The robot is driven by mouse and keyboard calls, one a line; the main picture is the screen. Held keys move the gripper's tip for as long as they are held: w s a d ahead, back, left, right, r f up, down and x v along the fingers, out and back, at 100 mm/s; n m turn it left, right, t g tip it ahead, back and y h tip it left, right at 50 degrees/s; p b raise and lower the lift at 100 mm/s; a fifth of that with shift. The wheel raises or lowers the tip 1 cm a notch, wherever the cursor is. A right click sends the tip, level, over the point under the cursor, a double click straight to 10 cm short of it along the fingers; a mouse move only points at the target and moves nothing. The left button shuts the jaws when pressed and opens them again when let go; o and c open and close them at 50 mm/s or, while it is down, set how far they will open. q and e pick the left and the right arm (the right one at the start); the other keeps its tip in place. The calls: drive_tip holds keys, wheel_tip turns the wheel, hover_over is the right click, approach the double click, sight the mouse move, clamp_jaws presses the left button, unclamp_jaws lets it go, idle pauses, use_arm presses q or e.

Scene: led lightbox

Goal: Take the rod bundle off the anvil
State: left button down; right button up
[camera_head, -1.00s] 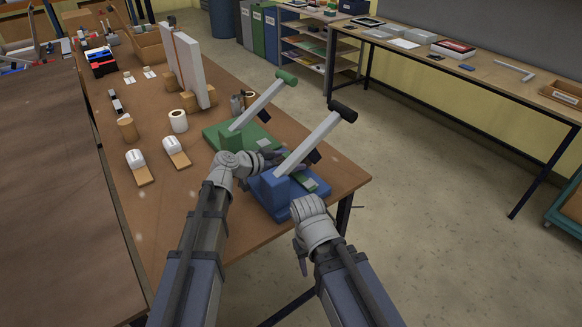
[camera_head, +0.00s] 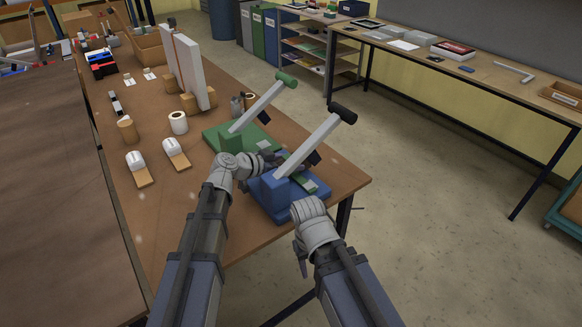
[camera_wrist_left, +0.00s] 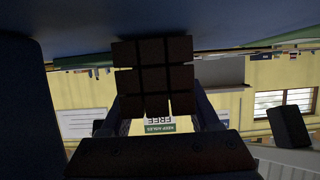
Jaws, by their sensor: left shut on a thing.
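In the left wrist view the rod bundle (camera_wrist_left: 153,75) shows as a dark brown grid of square rod ends. My left gripper (camera_wrist_left: 153,110) is shut on it, with a finger at each side. In the head view my left gripper (camera_head: 274,159) is beside the blue press (camera_head: 280,196), behind its upright block; the bundle itself is hard to make out there. The anvil is hidden, and I cannot tell whether the bundle touches it. My right gripper (camera_head: 302,265) hangs in front of the table's near edge, its fingers too small to read.
The blue press has a raised lever with a black grip (camera_head: 342,112). A green press (camera_head: 240,136) with a raised lever stands just behind. Two white rollers on wooden blocks (camera_head: 176,153) and a white roll (camera_head: 178,122) lie left. Bare tabletop (camera_head: 180,210) lies left of my left arm.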

idle(0.3)
use_arm(q)
wheel_tip(320, 180, up, 4)
drive_tip(key=p, duration=0.3)
drive_tip(key=shift+f+p, duration=0.15)
drive_tip(key=shift+p, duration=0.25)
drive_tip(key=w+d, duration=1)
drive_tip(key=d, duration=0.4)
drive_tip(key=shift+w+d, duration=0.3)
drive_tip(key=shift+w, duration=0.05)
